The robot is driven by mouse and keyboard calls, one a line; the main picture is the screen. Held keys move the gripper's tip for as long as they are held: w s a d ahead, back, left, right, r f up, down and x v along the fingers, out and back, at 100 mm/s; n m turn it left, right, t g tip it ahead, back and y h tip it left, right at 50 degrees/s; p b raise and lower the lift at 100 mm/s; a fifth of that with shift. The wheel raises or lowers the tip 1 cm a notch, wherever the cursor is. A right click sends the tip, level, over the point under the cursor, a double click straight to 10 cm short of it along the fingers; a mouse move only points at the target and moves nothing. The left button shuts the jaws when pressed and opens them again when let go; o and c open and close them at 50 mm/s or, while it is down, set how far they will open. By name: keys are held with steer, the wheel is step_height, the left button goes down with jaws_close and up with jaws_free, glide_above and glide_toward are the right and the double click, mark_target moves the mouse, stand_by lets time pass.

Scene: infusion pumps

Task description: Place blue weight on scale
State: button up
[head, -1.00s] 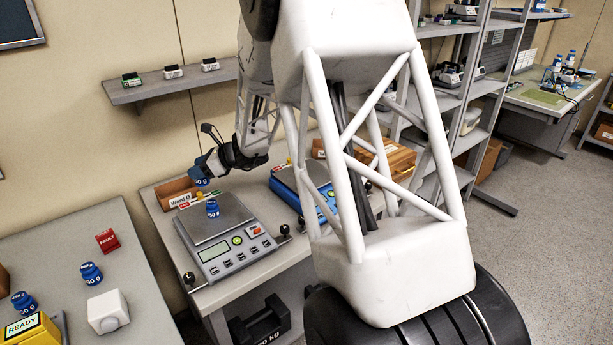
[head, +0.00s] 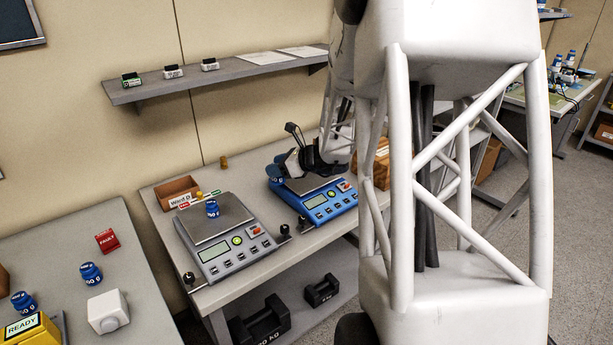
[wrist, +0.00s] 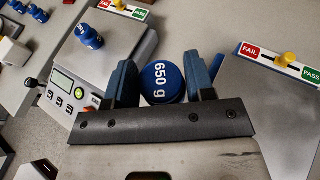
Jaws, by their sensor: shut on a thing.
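In the head view my gripper (head: 282,170) and the held weight (head: 275,174) are at the back left of the blue scale (head: 329,206). Contact with the scale cannot be told. The blue scale's bare grey plate shows at right in the wrist view (wrist: 280,115). A grey scale (head: 228,262) stands to the left with another blue weight (head: 212,209) upright on its plate; that weight also shows in the wrist view (wrist: 89,37).
FAIL/PASS strips with yellow sliders stand behind both scales (wrist: 283,60). More blue weights (head: 91,273), a red FAULT block (head: 107,240) and a white block (head: 108,312) are on the left table. A Ward D bin (head: 177,190) sits at the back. Black weights (head: 262,325) lie below.

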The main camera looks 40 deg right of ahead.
steer(key=s+d+m+t+h, duration=0.1)
steer(key=s+d+m+h, duration=0.1)
steer(key=s+d, duration=0.5)
steer(key=s, duration=0.2)
steer(key=shift+s+d, duration=0.3)
steer(key=shift+s, duration=0.05)
steer(key=shift+w+f, duration=0.1)
glide_above(311, 173)
steer(key=shift+w+f, duration=0.1)
steer(key=shift+f, duration=0.65)
stand_by(0.3)
steer(key=shift+f, duration=1.75)
steer(key=shift+f, duration=0.1)
steer(key=o, duration=1.4)
steer(key=shift+f, duration=0.1)
steer(key=shift+c, duration=0.2)
